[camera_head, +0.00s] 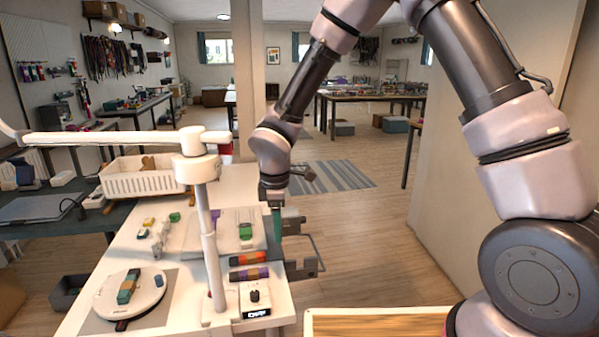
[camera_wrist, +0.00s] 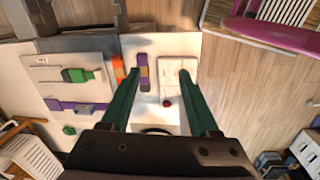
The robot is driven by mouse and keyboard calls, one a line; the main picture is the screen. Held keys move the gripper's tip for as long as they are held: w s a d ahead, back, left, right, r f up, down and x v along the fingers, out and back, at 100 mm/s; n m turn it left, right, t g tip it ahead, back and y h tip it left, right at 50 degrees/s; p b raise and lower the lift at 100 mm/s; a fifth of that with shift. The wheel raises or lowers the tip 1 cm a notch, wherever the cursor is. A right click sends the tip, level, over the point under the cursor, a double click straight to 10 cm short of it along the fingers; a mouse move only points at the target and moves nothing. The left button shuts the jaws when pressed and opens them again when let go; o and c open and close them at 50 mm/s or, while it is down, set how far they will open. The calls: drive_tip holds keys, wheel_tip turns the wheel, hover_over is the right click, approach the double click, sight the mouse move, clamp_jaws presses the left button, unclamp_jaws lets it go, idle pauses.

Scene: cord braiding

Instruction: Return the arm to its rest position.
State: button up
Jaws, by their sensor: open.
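My arm reaches from the right of the head view over to the right edge of the white worktable (camera_head: 120,240). My gripper (camera_head: 277,220) points down there, above the floor side of the table edge in the picture. In the wrist view my gripper (camera_wrist: 155,85) shows two green fingers spread wide apart. Nothing sits between the fingertips in their grip; the table surface lies below them. An orange cord piece (camera_head: 249,259) and a purple-and-orange piece (camera_head: 249,273) lie near the gripper on the table.
A white post lamp (camera_head: 212,250) with a long arm stands on the table. Open wooden floor (camera_head: 370,240) lies to the right.

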drive_tip(key=w+d+r+m+t, duration=0.25)
drive_tip(key=d+r+m, duration=0.75)
drive_tip(key=d+r, duration=0.8)
drive_tip(key=s+d+r+m+t+y, duration=0.2)
drive_tip(key=s+d+r+m+t, duration=0.1)
drive_tip(key=s+d+r+m, duration=1)
drive_tip(key=shift+s+d+r+t, duration=0.2)
drive_tip(key=shift+r+t, duration=0.15)
drive_tip(key=shift+r, duration=0.15)
